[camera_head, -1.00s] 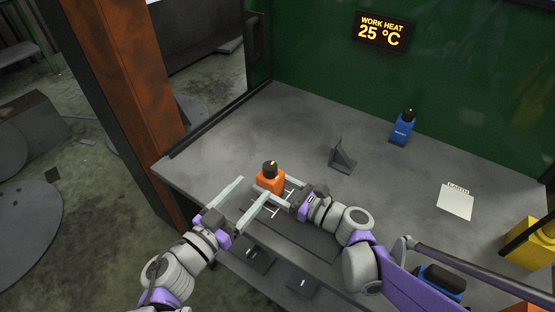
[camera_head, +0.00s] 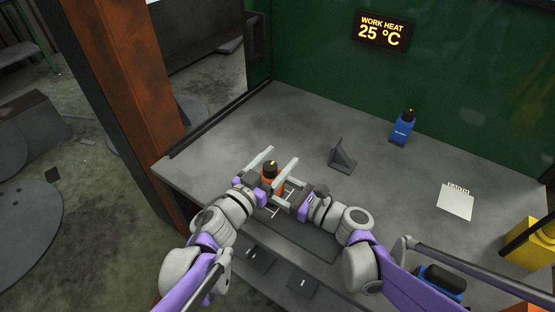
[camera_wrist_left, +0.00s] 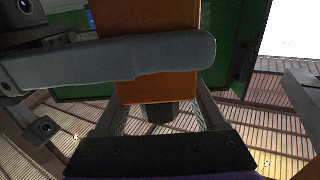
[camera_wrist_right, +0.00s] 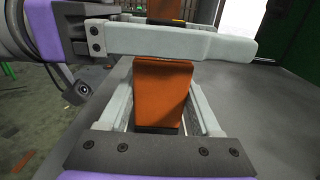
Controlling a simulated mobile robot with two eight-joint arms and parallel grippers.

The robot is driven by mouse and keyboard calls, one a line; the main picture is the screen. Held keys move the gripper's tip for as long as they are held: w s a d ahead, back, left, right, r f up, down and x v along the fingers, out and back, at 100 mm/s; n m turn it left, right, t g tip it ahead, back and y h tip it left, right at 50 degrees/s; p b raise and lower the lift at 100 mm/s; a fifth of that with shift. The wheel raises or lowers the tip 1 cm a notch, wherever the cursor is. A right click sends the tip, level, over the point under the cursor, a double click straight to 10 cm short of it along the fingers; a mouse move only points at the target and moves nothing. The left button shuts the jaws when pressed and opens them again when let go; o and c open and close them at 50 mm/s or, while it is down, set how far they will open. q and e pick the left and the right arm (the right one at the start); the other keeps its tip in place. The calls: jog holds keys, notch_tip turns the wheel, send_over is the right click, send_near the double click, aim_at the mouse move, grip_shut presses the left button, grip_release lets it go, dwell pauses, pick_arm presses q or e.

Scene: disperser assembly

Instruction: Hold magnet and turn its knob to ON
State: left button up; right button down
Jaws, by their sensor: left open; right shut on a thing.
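The orange magnet (camera_head: 267,182) stands upright over the front part of the bench, with its black knob (camera_head: 270,166) and yellow mark on top. My right gripper (camera_head: 277,187) is shut on the magnet's body; the right wrist view shows its fingers on both sides of the orange block (camera_wrist_right: 162,92). My left gripper (camera_head: 282,154) is open, with one finger on each side of the knob and gaps beside it. The left wrist view shows the dark knob (camera_wrist_left: 172,113) between its fingers. A left finger hides part of the magnet in the right wrist view.
A grey angled bracket (camera_head: 342,156) and a blue bottle-like object (camera_head: 402,129) stand farther back on the bench (camera_head: 300,115). A white paper (camera_head: 456,202) lies at right, near a yellow object (camera_head: 530,243). A display on the green wall reads 25 °C.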

aim_at(277, 171)
pick_arm(q)
grip_shut()
jog(key=shift+m+g+h, duration=0.3)
jog(key=shift+h, duration=0.1)
jog(key=m+g+h, duration=0.2)
jog(key=g, duration=0.1)
jog(key=s+m+g+h, duration=0.1)
jog(key=m+g+h, duration=0.1)
jog(key=g, duration=0.1)
jog(key=d+m+g+h, duration=0.1)
jog(key=m+g+h, duration=0.1)
jog(key=m+g, duration=0.1)
jog(key=shift+s, duration=0.2)
jog(key=m+g, duration=0.1)
jog(key=g, duration=0.1)
jog(key=s+m+g, duration=0.1)
jog(key=m+g, duration=0.1)
jog(key=g, duration=0.1)
jog(key=shift+d+m+g+h, duration=0.15)
jog(key=shift+m+g+h, duration=0.15)
jog(key=shift+s+m+g+y, duration=0.2)
jog(key=shift+m+g, duration=0.4)
jog(key=shift+g, duration=0.35)
jog(key=shift+s+m+g+y, duration=0.15)
jog(key=shift+m+g, duration=0.45)
jog(key=shift+g, duration=0.3)
jog(key=shift+s+m+g+y, duration=0.2)
jog(key=shift+m+g, duration=0.4)
jog(key=shift+g, duration=0.65)
